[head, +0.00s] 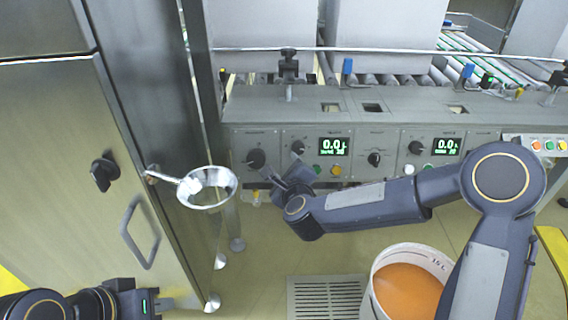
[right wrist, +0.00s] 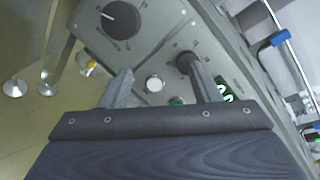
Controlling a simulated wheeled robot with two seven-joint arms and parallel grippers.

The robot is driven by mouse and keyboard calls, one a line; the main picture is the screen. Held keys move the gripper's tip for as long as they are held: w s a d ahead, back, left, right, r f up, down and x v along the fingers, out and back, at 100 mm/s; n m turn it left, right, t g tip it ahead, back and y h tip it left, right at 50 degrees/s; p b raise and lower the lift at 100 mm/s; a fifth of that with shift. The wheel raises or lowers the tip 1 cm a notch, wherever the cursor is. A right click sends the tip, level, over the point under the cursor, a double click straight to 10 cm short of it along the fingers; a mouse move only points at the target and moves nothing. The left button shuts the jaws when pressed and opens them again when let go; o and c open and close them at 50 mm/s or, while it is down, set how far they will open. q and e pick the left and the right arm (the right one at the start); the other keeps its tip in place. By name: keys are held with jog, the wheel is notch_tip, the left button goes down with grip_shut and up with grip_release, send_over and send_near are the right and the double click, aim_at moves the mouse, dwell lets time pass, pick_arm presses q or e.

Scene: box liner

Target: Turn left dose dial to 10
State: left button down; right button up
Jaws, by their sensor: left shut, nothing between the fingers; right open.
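The left dose dial (head: 299,147) is a small black knob on the grey panel, left of the left display (head: 334,146), which reads 0.0 above a smaller line too small to read surely. My right gripper (head: 284,166) is open in front of the panel, just below this dial. In the right wrist view the dial (right wrist: 186,60) is at the tip of the right-hand finger, not between the fingers; I cannot tell whether they touch. A white button (right wrist: 154,83) shows between the fingers. My left gripper (head: 148,302) is shut and empty at the lower left, far from the panel.
A larger black knob (head: 256,158) sits left of the dial. A right dial (head: 416,147) and second display (head: 447,146) are farther right. A bucket of orange contents (head: 375,262) stands below my right arm.

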dwell(0.5)
jog(key=shift+s+d, duration=0.1)
jog(key=s+d+r+n+g+y, duration=0.3)
jog(key=s+d+r+n, duration=0.45)
jog(key=s+n, duration=0.4)
jog(key=s+d+f+n+g, duration=0.2)
jog(key=s+d+n, duration=0.1)
jog(key=s, duration=0.4)
jog(key=s+d+f+n+g+h, duration=0.1)
jog(key=s+d+n, duration=0.3)
jog(key=s, duration=0.4)
jog(key=s+d+f+n+g, duration=0.3)
jog(key=s+d+n, duration=0.1)
jog(key=s, duration=0.4)
jog(key=shift+d+f+h, duration=0.25)
jog(key=shift+d+h, duration=0.15)
jog(key=shift+d, duration=0.1)
notch_tip(320, 180, up, 36)
jog(key=p, duration=3.6)
jog(key=shift+r, duration=0.25)
jog(key=shift+w, duration=0.1)
